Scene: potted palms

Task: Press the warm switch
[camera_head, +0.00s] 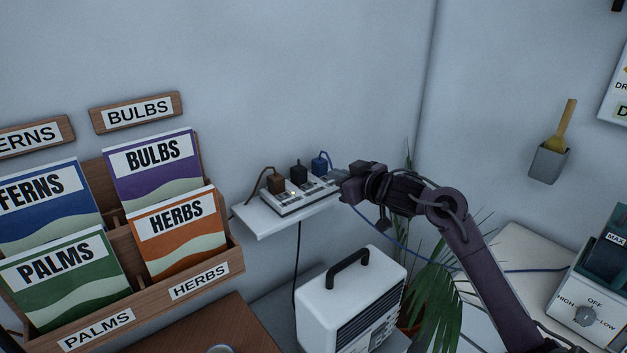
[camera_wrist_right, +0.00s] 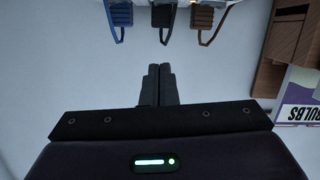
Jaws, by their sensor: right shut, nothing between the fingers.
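A white power strip (camera_head: 298,197) lies on a small white wall shelf (camera_head: 250,220). A brown plug (camera_head: 276,183), a black plug (camera_head: 299,173) and a blue plug (camera_head: 320,163) sit along it. Small switches show along the strip's front, one with a light spot; no label is legible, so I cannot tell which is the warm switch. My right gripper (camera_head: 338,177) is shut and empty at the strip's right end; I cannot tell whether it touches. In the right wrist view its shut fingers (camera_wrist_right: 157,85) point toward the plugs at the top edge. My left gripper is not in view.
A white appliance with a black handle (camera_head: 348,258) stands below the shelf, with a potted palm (camera_head: 434,296) to its right. A wooden seed-packet rack (camera_head: 216,262) is left of the shelf. A control box with a dial (camera_head: 585,316) is at the right.

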